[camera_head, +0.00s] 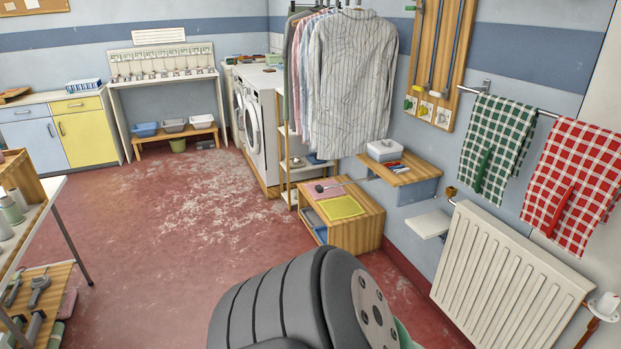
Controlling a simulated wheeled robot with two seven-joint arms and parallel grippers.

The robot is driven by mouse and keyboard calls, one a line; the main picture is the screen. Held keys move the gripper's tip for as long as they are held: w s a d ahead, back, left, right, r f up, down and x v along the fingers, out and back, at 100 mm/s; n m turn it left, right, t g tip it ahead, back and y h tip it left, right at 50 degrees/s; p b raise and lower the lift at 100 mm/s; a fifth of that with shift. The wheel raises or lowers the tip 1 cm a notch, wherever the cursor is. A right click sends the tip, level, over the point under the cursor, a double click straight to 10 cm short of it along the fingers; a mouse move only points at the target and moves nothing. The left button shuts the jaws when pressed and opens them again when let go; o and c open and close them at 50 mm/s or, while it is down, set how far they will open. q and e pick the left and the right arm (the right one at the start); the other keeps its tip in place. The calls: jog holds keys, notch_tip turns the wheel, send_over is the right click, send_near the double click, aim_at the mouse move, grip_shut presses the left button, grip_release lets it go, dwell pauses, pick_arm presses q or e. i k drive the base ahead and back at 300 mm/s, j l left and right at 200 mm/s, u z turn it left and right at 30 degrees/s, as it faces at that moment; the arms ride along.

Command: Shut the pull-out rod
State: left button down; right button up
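I cannot tell for sure which part is the pull-out rod. A metal towel rod (547,114) runs along the right wall from a small bracket (484,87). A green checked towel (493,140) and a red checked towel (574,175) hang over it. A dark clothes rail with striped shirts (350,75) stands at the back centre; the shirts hide most of it. Neither of my grippers is in view. A grey rounded part, likely of my own arm, fills the bottom centre.
A white radiator (508,275) is below the towels. A wooden cabinet (358,238) and a wall shelf (408,173) stand left of it. Washing machines (259,135) are at the back. A table with bottles (47,190) is at the left edge. The red floor (170,245) is open in the middle.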

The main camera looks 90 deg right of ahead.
aim_at(320, 189)
jog(key=l+z, duration=0.35)
jog(key=i+l+z, duration=0.15)
jog(key=l+z, duration=0.25)
jog(key=l, duration=0.15)
jog(key=z, duration=0.45)
jog(key=l+z, duration=0.15)
jog(key=z, duration=0.25)
jog(key=i+z, duration=0.1)
jog(key=z, duration=0.8)
jog(key=i+l+z, duration=0.1)
jog(key=z, duration=0.75)
jog(key=i+z, duration=0.1)
jog(key=z, duration=0.3)
